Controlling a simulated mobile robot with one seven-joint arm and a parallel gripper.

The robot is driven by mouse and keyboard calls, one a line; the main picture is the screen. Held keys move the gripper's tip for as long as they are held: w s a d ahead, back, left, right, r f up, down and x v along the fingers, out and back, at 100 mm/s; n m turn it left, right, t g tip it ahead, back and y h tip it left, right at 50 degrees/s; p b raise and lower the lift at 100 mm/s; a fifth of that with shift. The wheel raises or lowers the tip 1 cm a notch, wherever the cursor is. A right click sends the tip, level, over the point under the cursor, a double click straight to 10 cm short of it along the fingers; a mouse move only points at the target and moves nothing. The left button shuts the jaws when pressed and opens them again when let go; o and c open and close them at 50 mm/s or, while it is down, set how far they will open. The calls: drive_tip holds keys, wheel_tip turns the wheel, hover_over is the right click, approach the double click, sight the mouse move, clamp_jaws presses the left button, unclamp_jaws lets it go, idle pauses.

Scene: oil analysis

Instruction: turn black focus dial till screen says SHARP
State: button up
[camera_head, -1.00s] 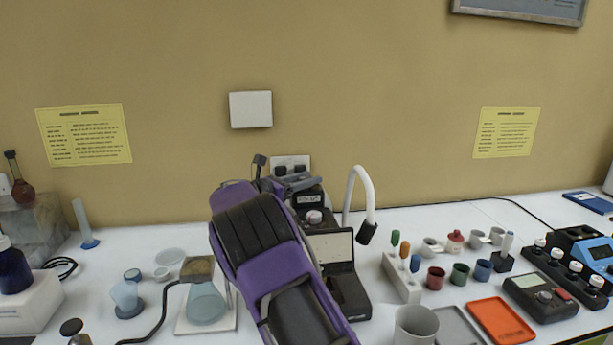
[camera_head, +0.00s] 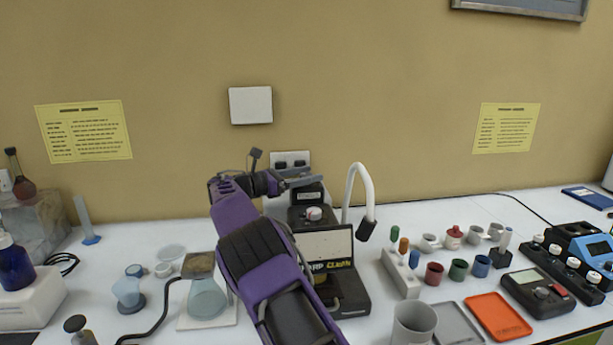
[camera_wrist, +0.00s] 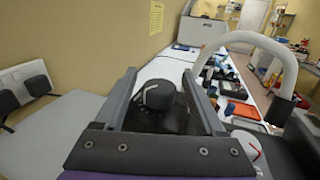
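In the wrist view, the black dial (camera_wrist: 158,95), a rounded knob with a pale mark on top, shows between the two fingers of my gripper (camera_wrist: 160,88). The fingers are apart, and I cannot tell whether they touch it. In the head view my gripper (camera_head: 300,181) is above the black instrument (camera_head: 350,285), level and pointing right. The instrument has a pale-topped knob (camera_head: 314,213) and a whitish panel (camera_head: 328,243). Below the panel is lettering (camera_head: 333,266) ending in "ARP", then yellow characters I cannot read surely; its start is behind my arm.
A white curved lamp (camera_head: 366,190) stands right of the instrument. A flask (camera_head: 207,299) on a stand is at left. A grey cup (camera_head: 414,322), a white rack (camera_head: 398,272) and an orange tray (camera_head: 497,314) are at right. The wall is close behind.

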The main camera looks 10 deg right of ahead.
drive_tip(key=shift+a+f, duration=0.1)
drive_tip(key=shift+a, duration=0.05)
drive_tip(key=v, duration=1.7)
drive_tip(key=shift+a, duration=0.1)
